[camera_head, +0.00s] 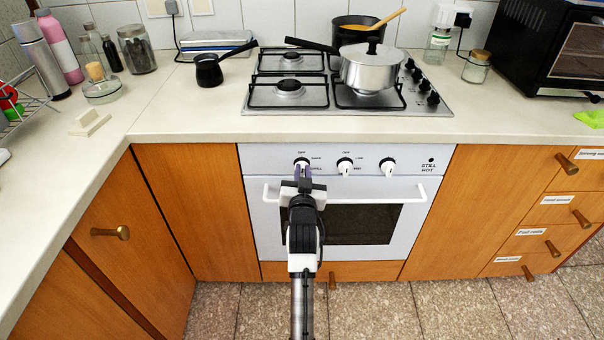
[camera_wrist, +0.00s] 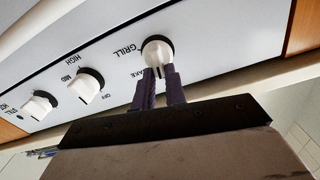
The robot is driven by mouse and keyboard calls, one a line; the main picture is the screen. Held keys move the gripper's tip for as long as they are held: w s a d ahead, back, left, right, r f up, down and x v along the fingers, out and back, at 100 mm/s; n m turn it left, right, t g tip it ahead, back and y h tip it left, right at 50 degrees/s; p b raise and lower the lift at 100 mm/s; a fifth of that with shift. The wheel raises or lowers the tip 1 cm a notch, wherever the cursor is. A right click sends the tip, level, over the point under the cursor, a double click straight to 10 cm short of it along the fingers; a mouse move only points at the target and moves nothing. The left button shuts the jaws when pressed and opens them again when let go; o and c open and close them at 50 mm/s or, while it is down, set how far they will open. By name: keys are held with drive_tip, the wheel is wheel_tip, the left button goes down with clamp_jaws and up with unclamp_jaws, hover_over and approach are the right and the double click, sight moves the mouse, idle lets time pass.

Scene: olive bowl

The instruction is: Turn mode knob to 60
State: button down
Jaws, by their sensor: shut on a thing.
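The mode knob (camera_head: 301,161) is the leftmost white knob on the white oven panel. In the wrist view the mode knob (camera_wrist: 157,48) is white and round with a dark ring behind it, and GRILL and a partly hidden label stand beside it. My gripper (camera_head: 303,177) reaches up to it from below. In the wrist view my gripper (camera_wrist: 161,74) has its two dark purple fingers shut on the knob's near part. The fingers hide part of the knob and of the labels, and I cannot read its exact angle.
The middle knob (camera_head: 345,165) and right knob (camera_head: 388,166) sit along the same panel. The oven handle (camera_head: 395,191) runs just below. Above are the countertop edge and the hob (camera_head: 290,106) with a lidded pot (camera_head: 368,72). The floor in front is clear.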

drive_tip(key=shift+d+f+m, duration=0.1)
drive_tip(key=shift+d+m, duration=0.05)
drive_tip(key=shift+m, duration=1.5)
drive_tip(key=shift+d+f+m, duration=0.1)
drive_tip(key=shift+d+m, duration=0.1)
drive_tip(key=shift+m, duration=1.5)
drive_tip(key=shift+d+m, duration=0.15)
drive_tip(key=shift+m, duration=1.5)
drive_tip(key=c, duration=1.4)
unclamp_jaws()
drive_tip(key=shift+w, duration=0.1)
drive_tip(key=shift+c, duration=0.2)
drive_tip(key=shift+f, duration=0.1)
